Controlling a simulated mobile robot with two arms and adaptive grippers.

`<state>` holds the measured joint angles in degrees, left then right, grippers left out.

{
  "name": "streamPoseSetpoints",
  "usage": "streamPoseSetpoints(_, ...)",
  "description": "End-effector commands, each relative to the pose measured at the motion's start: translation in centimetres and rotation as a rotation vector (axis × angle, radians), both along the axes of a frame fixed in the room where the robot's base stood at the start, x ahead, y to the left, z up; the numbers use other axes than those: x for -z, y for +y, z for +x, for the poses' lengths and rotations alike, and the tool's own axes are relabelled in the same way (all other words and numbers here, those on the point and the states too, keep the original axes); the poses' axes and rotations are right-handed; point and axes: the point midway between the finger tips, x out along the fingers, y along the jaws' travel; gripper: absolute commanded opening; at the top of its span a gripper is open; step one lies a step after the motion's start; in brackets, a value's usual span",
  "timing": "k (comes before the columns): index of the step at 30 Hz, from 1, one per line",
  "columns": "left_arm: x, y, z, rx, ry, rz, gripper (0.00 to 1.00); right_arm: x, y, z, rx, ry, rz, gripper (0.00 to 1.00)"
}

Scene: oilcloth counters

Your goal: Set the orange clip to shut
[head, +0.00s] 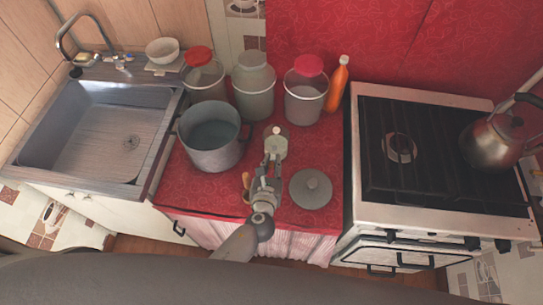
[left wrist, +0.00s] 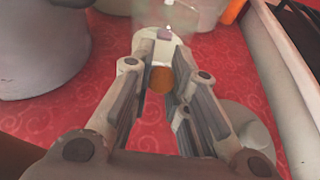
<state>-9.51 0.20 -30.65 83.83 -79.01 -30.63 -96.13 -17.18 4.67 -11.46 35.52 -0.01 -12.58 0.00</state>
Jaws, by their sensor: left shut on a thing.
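A small orange-tan thing (head: 246,184) stands just left of my left gripper in the head view. It may be the orange clip, but it is too small to tell whether it is open or shut. My left gripper (head: 272,160) is over the red counter, shut on a pale object (head: 276,148) with a cream round top. In the left wrist view the pale object (left wrist: 163,48) shows at the fingertips with a small purple patch. A round orange-brown part (left wrist: 162,80) shows between the fingers; whether it belongs to the pale object I cannot tell. My right gripper is not in view.
A grey pot (head: 213,150) stands left of the gripper, and a grey lid (head: 311,189) lies to its right. The sink (head: 100,145) is left; the stove (head: 352,215) is right.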

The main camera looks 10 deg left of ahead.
Motion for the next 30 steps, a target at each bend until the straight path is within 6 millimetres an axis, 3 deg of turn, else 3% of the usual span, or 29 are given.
streamPoseSetpoints(1, -1.2, 0.0, 0.2, -0.001, 0.020, 0.000, 0.00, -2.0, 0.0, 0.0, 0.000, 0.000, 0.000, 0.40)
streamPoseSetpoints(9, -1.4, 0.0, 0.7, 0.000, 0.123, 0.000, 0.00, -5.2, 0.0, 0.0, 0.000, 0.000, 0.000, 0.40)
streamPoseSetpoints(30, -1.5, 0.0, 1.4, 0.000, 0.261, 0.000, 0.00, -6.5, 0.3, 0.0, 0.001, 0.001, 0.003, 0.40)
